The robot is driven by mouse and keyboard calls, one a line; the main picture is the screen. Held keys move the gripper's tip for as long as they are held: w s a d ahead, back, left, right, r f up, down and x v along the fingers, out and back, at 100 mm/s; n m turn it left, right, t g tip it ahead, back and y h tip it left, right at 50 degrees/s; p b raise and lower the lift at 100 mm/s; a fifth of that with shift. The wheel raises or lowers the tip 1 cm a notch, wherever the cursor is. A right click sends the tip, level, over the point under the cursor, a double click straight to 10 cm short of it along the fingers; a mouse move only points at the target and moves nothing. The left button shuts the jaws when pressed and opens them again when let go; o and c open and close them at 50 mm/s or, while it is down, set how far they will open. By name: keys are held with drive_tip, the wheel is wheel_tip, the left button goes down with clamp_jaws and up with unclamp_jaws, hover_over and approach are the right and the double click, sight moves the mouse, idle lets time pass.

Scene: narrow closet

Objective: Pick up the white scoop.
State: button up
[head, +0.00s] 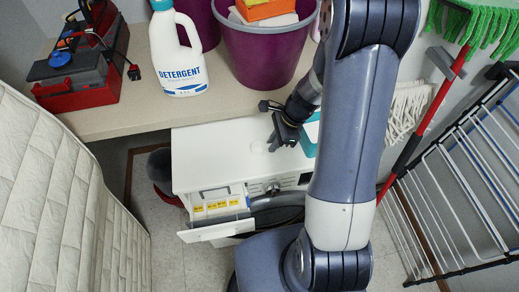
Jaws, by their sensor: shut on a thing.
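The white scoop (258,147) shows as a faint round shape against the white top of the washing machine (205,150). It is hard to make out, white on white. My gripper (273,146) is just to its right, low over the machine top, shut on the scoop. The scoop's gripped part is hidden by the dark fingers. I cannot tell whether the scoop touches the machine top or is just above it.
A teal box (311,137) stands close right of my gripper, partly behind my arm. The detergent drawer (217,205) is pulled out in front. A shelf (125,110) behind holds a detergent bottle (180,55), purple bucket (262,55) and toolbox (75,80). A drying rack (450,190) is at right.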

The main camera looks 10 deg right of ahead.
clamp_jaws()
wheel_tip(320, 180, up, 10)
drive_tip(key=w+d+r+n+h+p, duration=0.1)
drive_tip(key=d+r+n+h+p, duration=0.2)
drive_tip(key=d, duration=0.5)
drive_tip(key=w+d+r+n+h+p, duration=0.1)
drive_tip(key=d+r+h, duration=0.25)
drive_tip(key=d, duration=0.35)
drive_tip(key=shift+y, duration=0.35)
drive_tip(key=shift+s+d+f+b, duration=0.1)
drive_tip(key=shift+d+f+b, duration=0.05)
drive_tip(key=shift+f+b, duration=2.65)
drive_tip(key=shift+d+f+b, duration=0.1)
drive_tip(key=shift+f+b, duration=2.15)
drive_tip(key=shift+f, duration=0.95)
drive_tip(key=shift+r, duration=0.2)
wheel_tip(320, 180, up, 12)
drive_tip(key=p, duration=0.9)
drive_tip(key=shift+f, duration=0.15)
